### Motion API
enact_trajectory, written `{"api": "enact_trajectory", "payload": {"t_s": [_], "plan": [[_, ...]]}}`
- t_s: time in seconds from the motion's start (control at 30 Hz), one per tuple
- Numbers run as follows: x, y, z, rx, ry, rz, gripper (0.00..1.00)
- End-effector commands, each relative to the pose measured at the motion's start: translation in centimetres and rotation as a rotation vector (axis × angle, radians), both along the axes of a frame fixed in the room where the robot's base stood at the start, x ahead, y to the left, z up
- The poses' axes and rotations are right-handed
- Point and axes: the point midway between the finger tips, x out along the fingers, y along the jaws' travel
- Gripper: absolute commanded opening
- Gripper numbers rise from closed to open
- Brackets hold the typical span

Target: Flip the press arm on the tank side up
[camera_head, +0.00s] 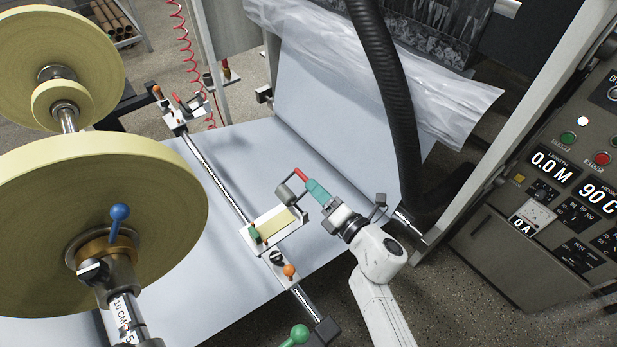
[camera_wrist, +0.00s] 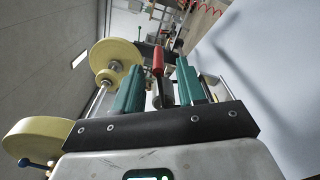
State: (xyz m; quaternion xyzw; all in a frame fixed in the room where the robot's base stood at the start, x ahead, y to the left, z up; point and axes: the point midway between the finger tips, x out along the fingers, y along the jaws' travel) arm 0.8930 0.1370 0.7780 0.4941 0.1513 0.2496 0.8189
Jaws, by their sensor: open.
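The near press arm has a red handle (camera_head: 301,175) and a grey roller (camera_head: 286,195). It is mounted on a white bracket (camera_head: 268,236) with a yellow strip on the metal bar. My gripper (camera_head: 313,186) has teal fingers and is right at the handle's end in the head view. In the wrist view the red handle (camera_wrist: 158,62) stands between the two open teal fingers of my gripper (camera_wrist: 158,85). I cannot tell whether either finger touches it. A second press unit (camera_head: 180,112) with a red handle sits at the bar's far end.
Large yellow rolls (camera_head: 100,215) on a shaft fill the left. An orange knob (camera_head: 289,270) and a green knob (camera_head: 299,334) are near the bar. A black hose (camera_head: 388,80) hangs behind my arm. A control panel (camera_head: 560,190) stands at right.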

Motion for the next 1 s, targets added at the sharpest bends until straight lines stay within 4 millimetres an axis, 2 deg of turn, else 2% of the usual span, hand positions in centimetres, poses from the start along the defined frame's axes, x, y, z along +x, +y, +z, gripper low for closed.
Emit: {"api": "enact_trajectory", "payload": {"t_s": [0.1, 0.33, 1.0], "plan": [[-1.9, -1.4, 0.1, 0.0, 0.001, -0.003, 0.4], [-4.0, -2.8, 0.0, 0.0, 0.0, -0.002, 0.4], [-4.3, -3.1, 0.1, 0.003, 0.002, -0.007, 0.4]]}}
